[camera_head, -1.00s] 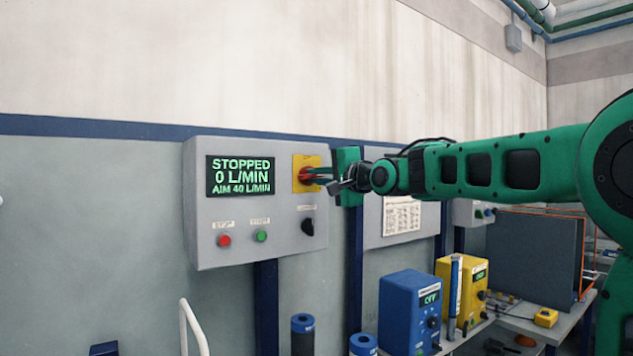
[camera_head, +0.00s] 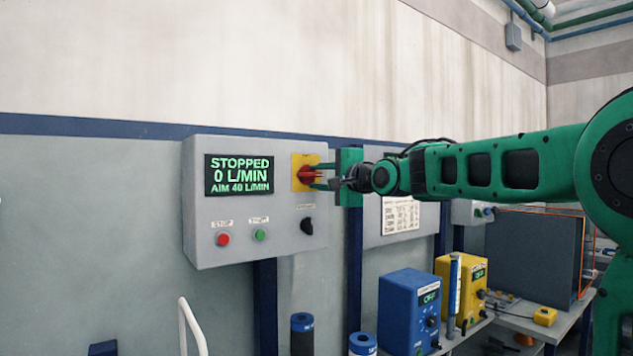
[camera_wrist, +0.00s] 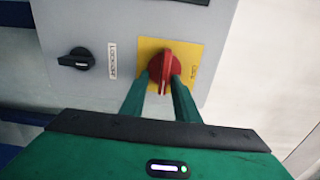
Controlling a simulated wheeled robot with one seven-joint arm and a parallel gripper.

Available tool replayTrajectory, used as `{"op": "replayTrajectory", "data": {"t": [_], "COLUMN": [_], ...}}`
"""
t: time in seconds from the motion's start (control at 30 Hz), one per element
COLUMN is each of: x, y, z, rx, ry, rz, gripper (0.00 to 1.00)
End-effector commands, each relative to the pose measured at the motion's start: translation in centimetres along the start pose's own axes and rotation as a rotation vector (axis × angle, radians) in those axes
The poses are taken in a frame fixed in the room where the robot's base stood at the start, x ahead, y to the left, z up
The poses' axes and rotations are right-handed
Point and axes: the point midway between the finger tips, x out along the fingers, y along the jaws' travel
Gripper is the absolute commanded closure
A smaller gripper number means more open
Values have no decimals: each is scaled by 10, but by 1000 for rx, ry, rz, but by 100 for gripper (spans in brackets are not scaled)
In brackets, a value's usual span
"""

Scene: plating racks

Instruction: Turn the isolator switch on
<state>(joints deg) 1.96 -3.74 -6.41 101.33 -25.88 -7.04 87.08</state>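The isolator switch (camera_head: 307,175) is a red rotary knob on a yellow plate at the upper right of a grey wall panel (camera_head: 270,222). In the wrist view the red knob (camera_wrist: 163,66) has its raised handle, with a white line, pointing straight toward my gripper. My gripper (camera_wrist: 162,84) is open, one green finger on each side of the handle's near end. A gap shows between the fingers; any contact with the knob is unclear. In the head view my gripper (camera_head: 322,176) reaches the knob from the right. The panel display (camera_head: 239,175) reads "STOPPED 0 L/MIN, AIM 40 L/MIN".
A black knob (camera_head: 307,226) sits below the switch; it also shows in the wrist view (camera_wrist: 77,60). Red (camera_head: 223,239) and green (camera_head: 260,235) buttons are lower left. A blue box (camera_head: 408,310) and a yellow box (camera_head: 462,285) stand on the bench below my arm.

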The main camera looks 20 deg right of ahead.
Motion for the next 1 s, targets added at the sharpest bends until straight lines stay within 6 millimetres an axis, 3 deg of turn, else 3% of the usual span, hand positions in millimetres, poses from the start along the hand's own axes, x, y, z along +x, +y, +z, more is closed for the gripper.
{"op": "replayTrajectory", "data": {"t": [0.37, 0.8, 1.0], "x": [-10, -85, -102], "y": [-3, -2, -1], "z": [5, 2, 2], "rx": [-2, -1, -1], "ry": [-8, -6, -6], "rz": [-5, -5, -3], "gripper": [72, 72, 72]}}
